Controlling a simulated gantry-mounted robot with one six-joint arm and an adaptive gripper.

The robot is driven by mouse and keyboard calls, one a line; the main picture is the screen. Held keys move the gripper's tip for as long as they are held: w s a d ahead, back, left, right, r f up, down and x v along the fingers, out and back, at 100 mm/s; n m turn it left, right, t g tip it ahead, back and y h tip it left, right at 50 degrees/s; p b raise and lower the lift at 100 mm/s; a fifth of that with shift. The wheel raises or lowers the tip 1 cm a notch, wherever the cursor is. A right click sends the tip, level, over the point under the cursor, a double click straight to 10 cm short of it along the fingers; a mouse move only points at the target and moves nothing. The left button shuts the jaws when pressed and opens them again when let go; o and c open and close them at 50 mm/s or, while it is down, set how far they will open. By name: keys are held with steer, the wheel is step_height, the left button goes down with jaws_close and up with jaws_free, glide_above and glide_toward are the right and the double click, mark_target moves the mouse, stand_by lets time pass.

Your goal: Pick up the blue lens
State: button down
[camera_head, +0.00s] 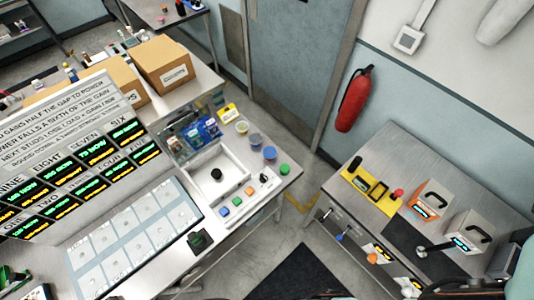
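A round blue piece (270,153) stands near the right edge of the left workbench, between a grey-blue round piece (255,140) and a green one (284,169). A small blue square piece (224,211) lies on the white panel in front, in a row with a green square (237,201) and an orange one (249,191). I cannot tell for certain which blue piece is the lens. Nothing touches either blue piece. My gripper is not clearly visible; only parts of my arm seem to show at the lower right edge.
A white tray (207,196) with a black knob is beside the square pieces. A sloped display board (70,170) rises at left, with cardboard boxes (163,64) behind. A second bench (455,180) stands right across a floor gap. A red extinguisher (354,98) hangs on the wall.

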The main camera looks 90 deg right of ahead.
steer(key=c, duration=1.9)
jaws_free()
steer(key=o, duration=1.9)
steer(key=shift+f, duration=0.1)
